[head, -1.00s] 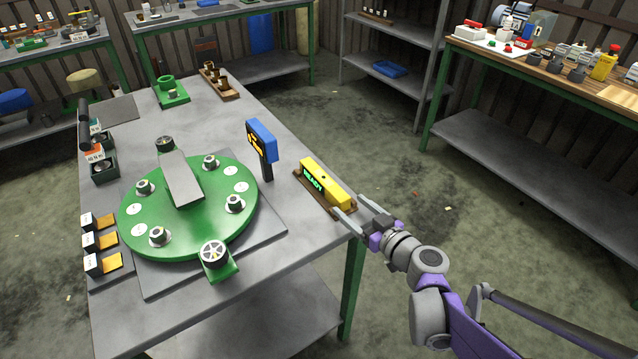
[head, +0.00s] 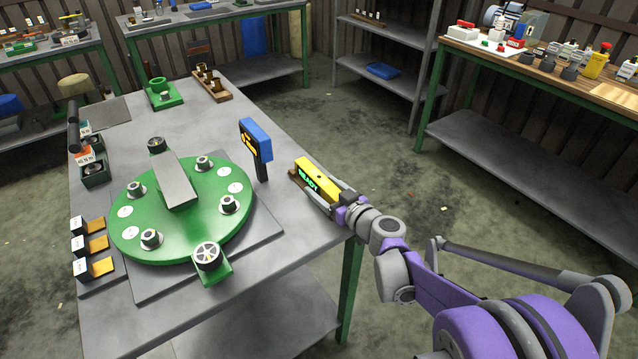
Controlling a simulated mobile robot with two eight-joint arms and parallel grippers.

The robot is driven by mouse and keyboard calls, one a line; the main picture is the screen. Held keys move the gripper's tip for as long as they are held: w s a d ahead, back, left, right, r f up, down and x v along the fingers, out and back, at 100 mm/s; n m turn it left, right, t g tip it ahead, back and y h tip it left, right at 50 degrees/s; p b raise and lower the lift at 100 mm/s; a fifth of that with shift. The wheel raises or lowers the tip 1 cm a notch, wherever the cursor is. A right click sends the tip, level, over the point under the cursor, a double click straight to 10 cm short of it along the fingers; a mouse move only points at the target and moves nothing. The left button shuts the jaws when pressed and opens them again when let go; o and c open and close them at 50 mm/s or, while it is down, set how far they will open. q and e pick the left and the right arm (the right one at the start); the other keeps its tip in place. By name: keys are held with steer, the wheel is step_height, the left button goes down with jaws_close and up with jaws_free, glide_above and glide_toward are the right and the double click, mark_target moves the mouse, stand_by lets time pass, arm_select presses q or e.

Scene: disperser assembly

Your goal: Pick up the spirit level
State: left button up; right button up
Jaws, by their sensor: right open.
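The yellow spirit level (head: 316,173), with a lit green "READY" on its side, lies on a brown wooden holder (head: 294,177) near the table's right edge. My right gripper (head: 329,192) is open at the level's near end. One finger shows along the level's near left side and the other along its right side. I cannot tell whether either finger touches it. The level still appears to rest on the holder, part of which is hidden by the gripper. My left gripper is not in view.
A blue and black handheld device (head: 256,144) stands upright just left of the level. A green round plate (head: 190,222) with several fittings fills the middle of the grey table (head: 215,115). Open floor lies right of the table.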

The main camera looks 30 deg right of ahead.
jaws_close()
stand_by(0.5)
steer(key=shift+s+r, duration=0.4)
steer(key=shift+r, duration=0.1)
steer(key=s+d+r+p, duration=0.1)
steer(key=s+r+p, duration=0.3)
steer(key=s, duration=0.9)
step_height(320, 180, up, 3)
steer(key=shift+r, duration=0.1)
steer(key=shift+s+d, duration=0.1)
steer(key=shift+s, duration=0.05)
